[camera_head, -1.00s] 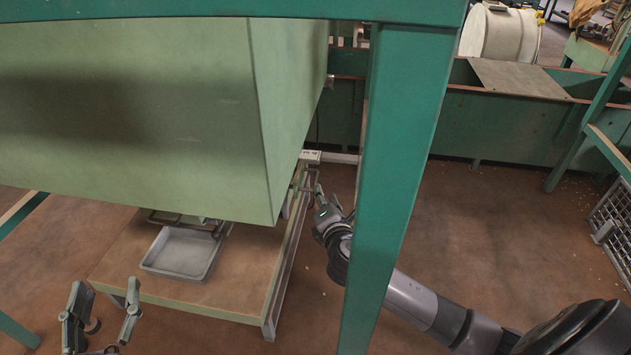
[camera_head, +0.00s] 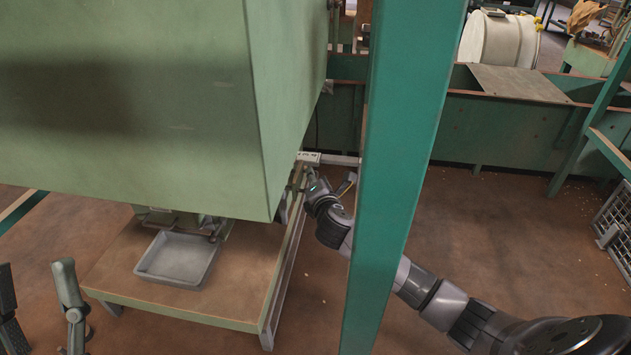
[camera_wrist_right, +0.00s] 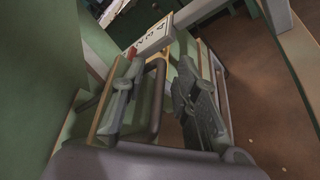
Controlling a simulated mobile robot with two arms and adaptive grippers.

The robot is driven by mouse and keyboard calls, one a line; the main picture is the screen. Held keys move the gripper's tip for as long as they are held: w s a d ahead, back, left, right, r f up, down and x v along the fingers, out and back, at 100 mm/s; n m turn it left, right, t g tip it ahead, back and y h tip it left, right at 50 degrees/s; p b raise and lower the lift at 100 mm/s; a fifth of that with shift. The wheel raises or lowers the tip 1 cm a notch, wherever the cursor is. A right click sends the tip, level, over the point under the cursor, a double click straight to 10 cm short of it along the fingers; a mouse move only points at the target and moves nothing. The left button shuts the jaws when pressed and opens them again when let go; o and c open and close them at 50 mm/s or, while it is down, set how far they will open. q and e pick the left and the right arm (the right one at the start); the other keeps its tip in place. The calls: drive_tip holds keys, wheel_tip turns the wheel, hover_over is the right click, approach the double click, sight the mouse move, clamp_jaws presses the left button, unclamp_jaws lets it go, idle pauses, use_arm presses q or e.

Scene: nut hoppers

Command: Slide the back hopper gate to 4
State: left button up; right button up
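The gate's dark loop handle (camera_wrist_right: 157,95) shows in the right wrist view. A white number scale (camera_wrist_right: 152,38) lies beyond it, with a small red mark (camera_wrist_right: 132,53) near its left end; the scale also shows in the head view (camera_head: 309,157). My right gripper (camera_wrist_right: 158,92) is open, with one finger on each side of the handle's bar; I cannot tell if they touch it. In the head view the right gripper (camera_head: 327,180) is beside the far end of the stand, under the hopper (camera_head: 285,110). My left gripper (camera_head: 38,285) is open and empty at lower left.
A green post (camera_head: 400,150) stands in front of my right arm. A grey tray (camera_head: 150,272) sits on the low wooden stand (camera_head: 120,265) below the hopper. Open floor (camera_head: 490,230) lies to the right, with a wire crate (camera_head: 612,235) at the edge.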

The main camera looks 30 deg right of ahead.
drive_tip(key=shift+c, duration=0.4)
clamp_jaws()
idle(0.4)
